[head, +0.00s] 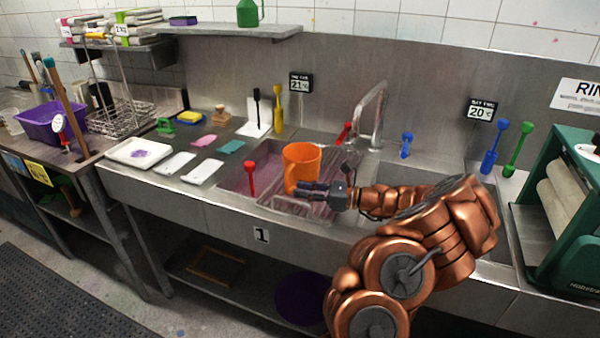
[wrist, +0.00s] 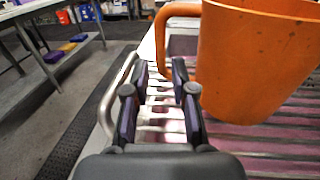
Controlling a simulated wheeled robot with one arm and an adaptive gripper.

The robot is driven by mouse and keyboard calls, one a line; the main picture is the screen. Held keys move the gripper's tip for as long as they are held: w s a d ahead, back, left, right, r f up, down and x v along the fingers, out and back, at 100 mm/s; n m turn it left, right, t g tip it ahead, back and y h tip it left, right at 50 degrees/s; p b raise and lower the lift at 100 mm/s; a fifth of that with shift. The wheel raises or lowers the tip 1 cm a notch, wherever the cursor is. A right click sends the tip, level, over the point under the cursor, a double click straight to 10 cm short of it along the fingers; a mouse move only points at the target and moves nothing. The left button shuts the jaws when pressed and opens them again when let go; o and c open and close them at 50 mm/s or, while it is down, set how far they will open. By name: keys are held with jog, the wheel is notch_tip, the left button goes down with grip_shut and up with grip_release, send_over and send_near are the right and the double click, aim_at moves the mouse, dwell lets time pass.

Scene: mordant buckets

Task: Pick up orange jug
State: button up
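The orange jug (head: 301,165) stands upright on a wire rack (head: 330,206) over the left sink basin. In the wrist view the orange jug (wrist: 258,62) fills the upper right, with its handle (wrist: 176,12) arching to the left. My gripper (head: 300,190) is at the jug's front lower side in the head view. In the wrist view my gripper (wrist: 160,80) is open, its two dark fingers apart with the slatted rack showing between them. The right finger is close to the jug's wall below the handle; I cannot tell whether it touches.
A red tool (head: 251,178) stands in the left basin, left of the jug. The faucet (head: 372,112) rises behind the jug to the right. White trays (head: 202,171) and coloured cloths lie on the left counter. A green cabinet (head: 560,220) stands at the right.

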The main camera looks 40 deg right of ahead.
aim_at(287, 189)
jog(key=p+x, duration=0.1)
jog(key=x, duration=0.3)
jog(key=shift+w+a+r+p, duration=0.1)
jog(key=shift+r+p, duration=0.05)
jog(key=shift+p, duration=0.15)
jog(key=shift+w+a, duration=0.25)
jog(key=shift+w, duration=0.1)
jog(key=shift+c, duration=0.4)
grip_shut()
